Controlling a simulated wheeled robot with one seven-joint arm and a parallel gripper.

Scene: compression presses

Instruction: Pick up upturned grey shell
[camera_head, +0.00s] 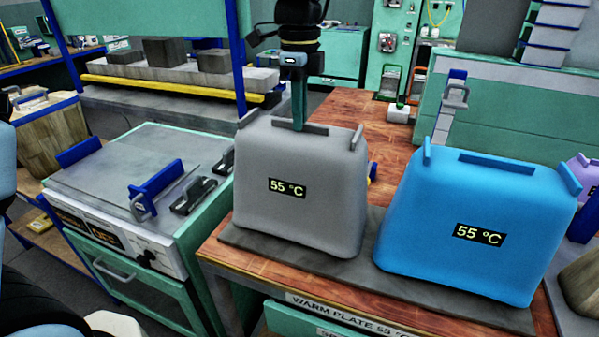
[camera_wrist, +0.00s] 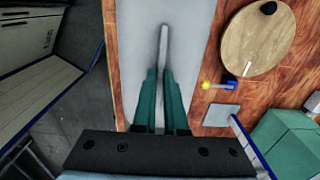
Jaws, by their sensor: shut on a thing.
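The upturned grey shell (camera_head: 330,200) stands on the dark warm plate (camera_head: 240,238), left of the blue shell (camera_head: 480,205). A "55 °C" label shows on its front. My gripper (camera_head: 299,127) reaches down from above, with its green fingers at the raised rib on the shell's top. In the wrist view, the shell's grey top (camera_wrist: 188,40) lies below the gripper (camera_wrist: 162,76), and the fingers are shut on either side of the narrow rib (camera_wrist: 164,45). The shell appears to rest on the plate; its far side is hidden.
The blue shell, also labelled "55 °C", stands close on the right. A press bench (camera_head: 130,175) with clamps is at the left. A round wooden disc (camera_wrist: 257,38) lies beside the shell. A shelf with a yellow bar (camera_head: 170,90) stands behind.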

